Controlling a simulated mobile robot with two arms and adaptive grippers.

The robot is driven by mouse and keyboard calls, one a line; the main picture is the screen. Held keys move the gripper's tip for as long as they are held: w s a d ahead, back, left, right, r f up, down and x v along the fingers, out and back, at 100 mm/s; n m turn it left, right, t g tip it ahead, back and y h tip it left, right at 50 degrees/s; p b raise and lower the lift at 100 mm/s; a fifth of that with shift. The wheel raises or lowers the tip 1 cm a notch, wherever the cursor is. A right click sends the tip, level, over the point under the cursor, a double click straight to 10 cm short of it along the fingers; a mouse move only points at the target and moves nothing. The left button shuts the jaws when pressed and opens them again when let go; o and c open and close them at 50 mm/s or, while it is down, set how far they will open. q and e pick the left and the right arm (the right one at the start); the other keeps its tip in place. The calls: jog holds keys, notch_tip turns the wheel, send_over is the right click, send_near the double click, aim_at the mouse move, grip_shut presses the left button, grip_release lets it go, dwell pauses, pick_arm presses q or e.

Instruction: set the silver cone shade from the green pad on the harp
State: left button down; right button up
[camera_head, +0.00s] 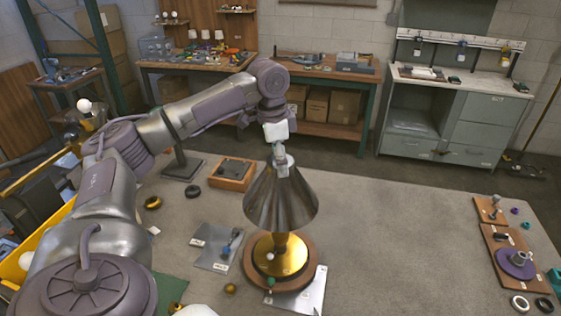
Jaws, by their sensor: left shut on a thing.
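The silver cone shade (280,203) is upright above the brass lamp base (281,257), which stands on a round wooden board (309,275). My left gripper (281,168) reaches in from the upper left and is shut on the top of the shade. A short brass stem shows below the shade's rim. The harp is hidden, so I cannot tell whether the shade rests on it or hangs just above it. The green pad (170,291) is partly visible at the lower left, behind my left arm. My right gripper is not in view.
A grey mat with small parts (217,247) lies left of the lamp, and a wooden tray (232,174) behind it. Wooden boards with fittings (510,260) and dark and white rings are at the right edge. The tabletop between lamp and boards is clear.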

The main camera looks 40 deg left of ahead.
pick_arm(q)
jog(key=shift+f, duration=0.1)
dwell(0.7)
jog(key=shift+c, duration=0.4)
grip_release()
notch_tip(320, 180, up, 12)
jog(key=s, duration=0.1)
jog(key=shift+a, duration=0.45)
jog(key=shift+s, duration=0.15)
